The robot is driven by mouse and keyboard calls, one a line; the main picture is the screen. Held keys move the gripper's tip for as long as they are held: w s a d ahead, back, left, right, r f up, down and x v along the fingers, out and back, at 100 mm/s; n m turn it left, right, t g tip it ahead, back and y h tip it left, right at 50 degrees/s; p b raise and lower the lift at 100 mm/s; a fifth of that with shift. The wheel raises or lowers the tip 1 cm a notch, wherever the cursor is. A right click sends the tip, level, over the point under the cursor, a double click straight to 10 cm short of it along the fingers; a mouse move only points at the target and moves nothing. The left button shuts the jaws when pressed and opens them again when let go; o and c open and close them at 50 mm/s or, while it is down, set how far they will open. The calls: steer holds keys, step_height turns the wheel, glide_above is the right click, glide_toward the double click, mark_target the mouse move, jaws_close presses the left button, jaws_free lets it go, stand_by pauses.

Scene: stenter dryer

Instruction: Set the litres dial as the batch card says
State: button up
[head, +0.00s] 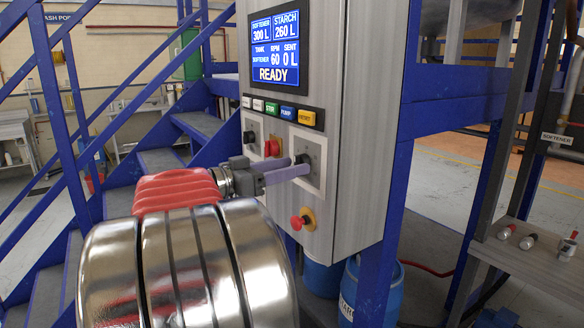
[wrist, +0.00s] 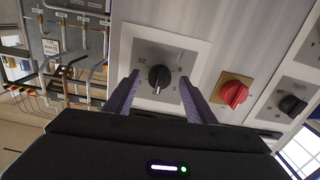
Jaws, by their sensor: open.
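The dial (wrist: 158,78) is a black knob on a grey scale plate in a white frame. Its plate (head: 316,148) shows on the control box in the head view, the knob partly hidden by my fingers. In the wrist view a "20" stands at the upper left of the scale; other figures are too small to read surely. A white mark shows at the knob's lower edge. My gripper (head: 298,166) is open, its fingers on either side of the knob with gaps. The screen (head: 276,45) reads softener 300 L, starch 260 L, sent 0 L, READY. No batch card is recognisable.
A red knob (wrist: 235,95) and another black knob (wrist: 292,105) sit beside the dial. Coloured buttons (head: 280,111) are above it, a red mushroom button (head: 302,218) below. Blue railings (head: 60,110) and stairs stand left, a blue post (head: 385,220) right.

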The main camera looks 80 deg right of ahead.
steer(key=v, duration=1.2)
steer(key=shift+w+a, duration=0.15)
stand_by(0.5)
step_height(320, 180, down, 10)
steer(key=w+n+t+y, duration=0.1)
steer(key=n+t+y, duration=0.15)
steer(key=n, duration=0.55)
steer(key=w+a+f+n+t+y, duration=0.35)
steer(key=a+f+n+t, duration=0.35)
steer(key=a+f, duration=0.4)
steer(key=w+a+f+n+t+y, duration=0.2)
steer(key=a+n, duration=0.1)
steer(key=a, duration=0.5)
steer(key=w+a+f+n+t+y, duration=0.2)
steer(key=a+n, duration=0.2)
steer(key=a, duration=0.5)
steer(key=a+r+n+t+y, duration=0.2)
steer(key=a+n+t+y, duration=0.1)
steer(key=a, duration=1.3)
steer(key=shift+s+t+y, duration=0.25)
steer(key=shift+t+y, duration=0.05)
steer(key=shift+t, duration=0.15)
